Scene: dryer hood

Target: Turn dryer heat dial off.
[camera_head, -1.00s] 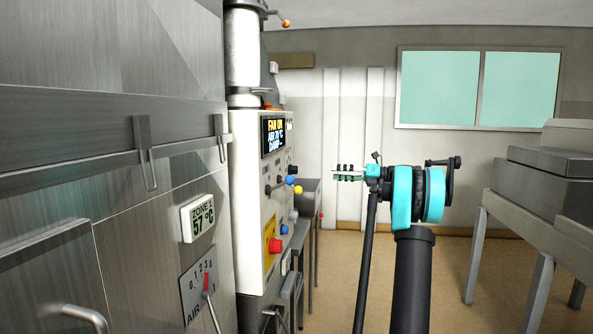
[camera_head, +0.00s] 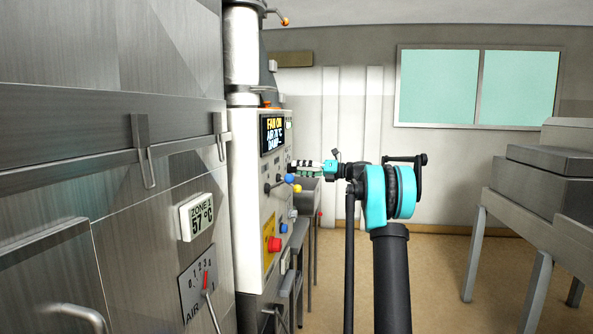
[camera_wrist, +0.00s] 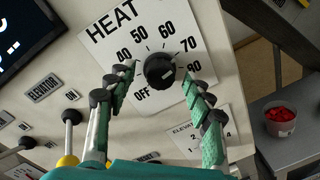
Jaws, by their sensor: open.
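The black heat dial (camera_wrist: 160,70) sits on a white plate (camera_wrist: 125,35) marked HEAT, with OFF and numbers from 40 to 80. A small light mark shows on the dial's lower right side, but its exact setting is hard to read. My gripper (camera_wrist: 158,77) is open, with its green-padded fingertips on either side of the dial. I cannot tell whether they touch it. In the head view my gripper (camera_head: 303,169) reaches left to the control panel (camera_head: 246,190), and the dial is hidden there.
Levers with a blue knob (camera_head: 289,178) and a yellow knob (camera_head: 296,188) stick out just below my gripper. A red button (camera_head: 274,244) is lower on the panel. A bin of red pieces (camera_wrist: 280,118) stands at right in the wrist view.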

